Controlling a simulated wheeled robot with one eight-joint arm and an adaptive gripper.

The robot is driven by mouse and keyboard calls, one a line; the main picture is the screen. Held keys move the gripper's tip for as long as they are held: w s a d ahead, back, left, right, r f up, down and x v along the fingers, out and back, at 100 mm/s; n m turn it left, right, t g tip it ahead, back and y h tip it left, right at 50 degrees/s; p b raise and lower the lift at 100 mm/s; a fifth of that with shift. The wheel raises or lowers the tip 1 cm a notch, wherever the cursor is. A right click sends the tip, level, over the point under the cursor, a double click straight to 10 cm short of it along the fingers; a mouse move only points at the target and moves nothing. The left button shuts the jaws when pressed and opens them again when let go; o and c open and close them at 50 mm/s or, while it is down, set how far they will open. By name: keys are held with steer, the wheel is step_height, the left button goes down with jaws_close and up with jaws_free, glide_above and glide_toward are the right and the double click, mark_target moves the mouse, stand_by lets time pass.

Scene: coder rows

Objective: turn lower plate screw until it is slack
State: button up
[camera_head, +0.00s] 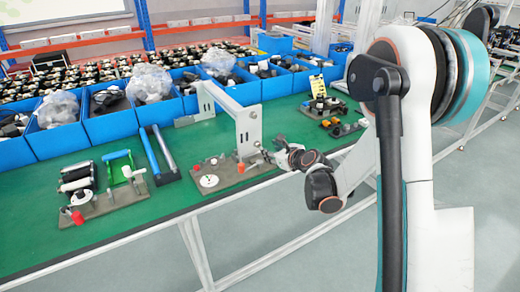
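My gripper (268,156) is at the right side of a fixture whose grey-brown base plate (222,183) lies on the green bench. It is close to the foot of a white upright bracket (248,130); I cannot tell whether it touches anything. The view is too small to show whether its fingers are open or shut. A small red-orange knob (241,167) stands on the plate by the bracket foot. A white disc (209,181) lies on the plate further left. I cannot tell which part is the lower plate screw.
Blue bins (110,122) with parts and plastic bags line the back of the bench. The front green strip (50,255) is clear.

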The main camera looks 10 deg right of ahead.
mark_target(259, 146)
steer(key=b+x, duration=0.2)
steer(key=x, duration=0.6)
steer(key=shift+w+f, duration=0.1)
steer(key=shift+w, duration=0.2)
steer(key=shift+c, duration=0.6)
jaws_close()
